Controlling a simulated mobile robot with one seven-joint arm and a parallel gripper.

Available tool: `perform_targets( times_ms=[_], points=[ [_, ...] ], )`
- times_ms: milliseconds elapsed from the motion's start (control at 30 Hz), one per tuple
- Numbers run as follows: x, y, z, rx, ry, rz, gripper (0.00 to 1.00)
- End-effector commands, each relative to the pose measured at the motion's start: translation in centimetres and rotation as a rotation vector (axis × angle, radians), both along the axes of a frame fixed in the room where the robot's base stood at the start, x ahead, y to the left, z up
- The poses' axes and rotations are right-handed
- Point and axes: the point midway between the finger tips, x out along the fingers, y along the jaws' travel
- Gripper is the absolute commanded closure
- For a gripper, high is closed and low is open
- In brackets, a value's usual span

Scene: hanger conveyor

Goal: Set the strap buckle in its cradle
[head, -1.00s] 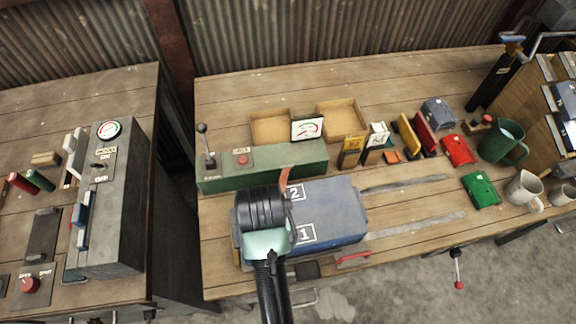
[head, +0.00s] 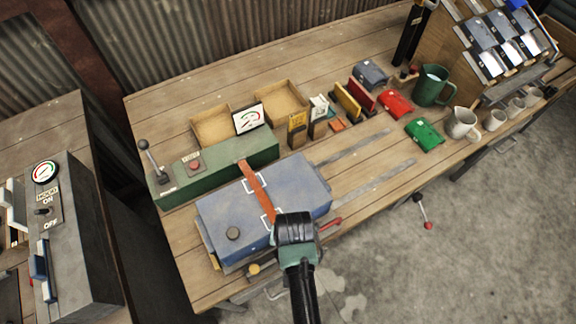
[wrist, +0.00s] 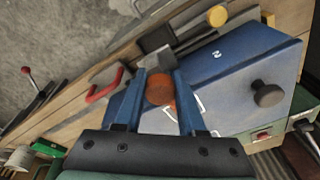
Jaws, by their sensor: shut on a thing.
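The blue case (head: 215,215) lies on the bench with its lid shut. The orange-brown strap (head: 258,190) runs from its back edge across the lid between two white-framed marks. My gripper (wrist: 160,88) is shut on the strap buckle (wrist: 160,90), a round orange end seen between the blue fingers in the wrist view. In the head view my wrist (head: 296,230) is over the case's front edge and hides the fingers and buckle. A dark grey metal block (wrist: 156,40), possibly the cradle, shows just beyond the fingertips, apart from the buckle.
A red handle (wrist: 104,84) sits at the bench's front edge close to my fingers. A dark knob (wrist: 268,95) stands on the lid, and a yellow knob (wrist: 217,16) shows at the front. A green control box (head: 220,165) stands behind the case.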

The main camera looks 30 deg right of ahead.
Motion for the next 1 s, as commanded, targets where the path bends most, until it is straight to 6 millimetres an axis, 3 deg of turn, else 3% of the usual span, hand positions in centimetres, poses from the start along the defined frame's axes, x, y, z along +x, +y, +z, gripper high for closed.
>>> perform_targets(
  times_ms=[33,367,600,1000],
  points=[
    [0.0,0.0,-1.0,-0.001,-0.001,0.0,1.0],
    [0.0,0.0,-4.2,0.0,0.0,0.002,1.0],
    [0.0,0.0,-5.1,0.0,0.0,0.002,1.0],
    [0.1,0.0,-5.1,-0.001,-0.001,0.002,1.0]
  ],
)
